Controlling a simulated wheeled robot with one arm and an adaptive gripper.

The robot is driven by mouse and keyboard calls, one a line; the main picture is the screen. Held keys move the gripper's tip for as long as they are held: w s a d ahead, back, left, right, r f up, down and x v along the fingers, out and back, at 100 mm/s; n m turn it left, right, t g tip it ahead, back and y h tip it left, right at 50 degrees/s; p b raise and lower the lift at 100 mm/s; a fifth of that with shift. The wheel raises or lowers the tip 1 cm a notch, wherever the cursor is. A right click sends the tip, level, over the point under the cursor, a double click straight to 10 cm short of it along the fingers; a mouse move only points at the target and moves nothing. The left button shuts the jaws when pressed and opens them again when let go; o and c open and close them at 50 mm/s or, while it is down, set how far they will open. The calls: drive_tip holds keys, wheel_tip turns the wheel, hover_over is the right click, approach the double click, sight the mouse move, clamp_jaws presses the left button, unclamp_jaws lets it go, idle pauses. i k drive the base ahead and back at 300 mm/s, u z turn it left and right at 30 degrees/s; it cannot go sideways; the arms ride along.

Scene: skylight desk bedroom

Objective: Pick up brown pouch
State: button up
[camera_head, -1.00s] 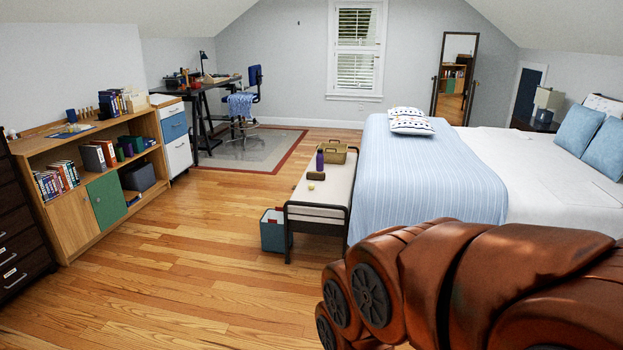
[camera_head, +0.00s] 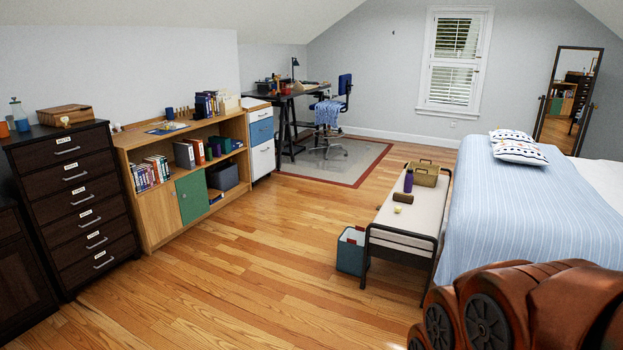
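A small dark brown item (camera_head: 403,198), which may be the brown pouch, lies on the pale cushion of the bench (camera_head: 385,219) at the foot of the bed. It is too small to make out clearly. A purple bottle (camera_head: 408,181) stands just behind it and a small pale round thing (camera_head: 397,210) lies in front of it. My reddish-brown arm fills the lower right corner. My gripper is not in view, so whether it holds anything is hidden.
A wicker basket (camera_head: 426,174) sits at the bench's far end. A blue-grey bin (camera_head: 350,254) stands on the floor against the bench's left side. The bed (camera_head: 535,205) is to the right. A dark dresser (camera_head: 75,205) and wooden shelf (camera_head: 160,218) line the left. The wood floor (camera_head: 250,265) between is clear.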

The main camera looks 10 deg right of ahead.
sight(397, 197)
drive_tip(key=z, duration=0.05)
drive_tip(key=i, duration=4.6)
drive_tip(key=u, duration=0.05)
